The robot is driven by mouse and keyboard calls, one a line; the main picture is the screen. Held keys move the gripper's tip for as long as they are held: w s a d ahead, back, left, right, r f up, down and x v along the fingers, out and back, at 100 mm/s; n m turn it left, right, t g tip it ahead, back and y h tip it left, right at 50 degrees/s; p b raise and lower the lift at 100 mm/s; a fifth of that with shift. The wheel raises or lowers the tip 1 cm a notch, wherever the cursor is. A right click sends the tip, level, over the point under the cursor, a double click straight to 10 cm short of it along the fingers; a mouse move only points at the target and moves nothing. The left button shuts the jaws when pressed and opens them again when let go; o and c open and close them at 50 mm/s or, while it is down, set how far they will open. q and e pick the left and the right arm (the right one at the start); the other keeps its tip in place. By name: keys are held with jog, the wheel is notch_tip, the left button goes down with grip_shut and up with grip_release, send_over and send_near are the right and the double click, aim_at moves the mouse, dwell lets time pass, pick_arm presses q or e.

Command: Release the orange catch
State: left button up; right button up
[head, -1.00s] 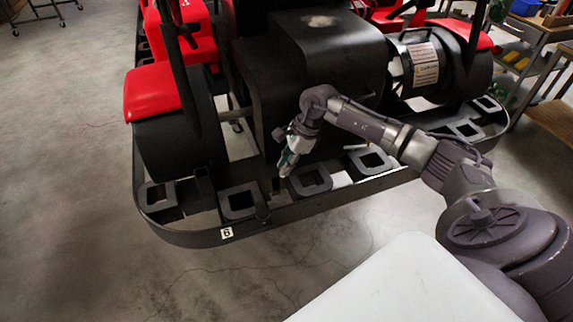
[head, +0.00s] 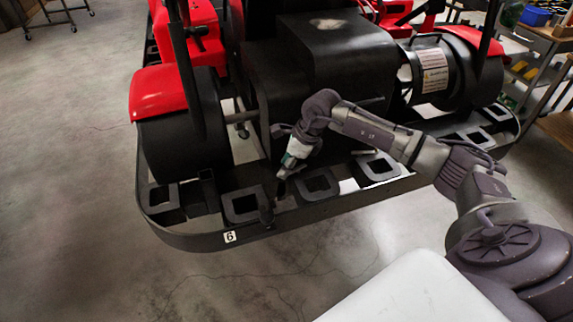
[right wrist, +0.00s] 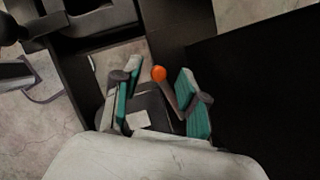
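The orange catch (right wrist: 159,74) shows in the right wrist view as a round orange knob on a short stem. It sits between the two teal-padded fingers of my right gripper (right wrist: 160,92), nearer the right finger. The fingers are apart, with gaps on both sides of the knob. In the head view my right gripper (head: 280,185) points down at the rear frame of the kart (head: 320,70); the catch cannot be made out there. My left gripper is not in view.
The black rear bumper (head: 330,208) has several square openings and a white label with a number 6 (head: 230,237). Black wheels (head: 183,135) stand on both sides. A cart with bins (head: 540,50) is at the far right.

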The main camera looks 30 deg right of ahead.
jog(key=v, duration=1.2)
jog(key=shift+a, duration=0.1)
dwell(0.4)
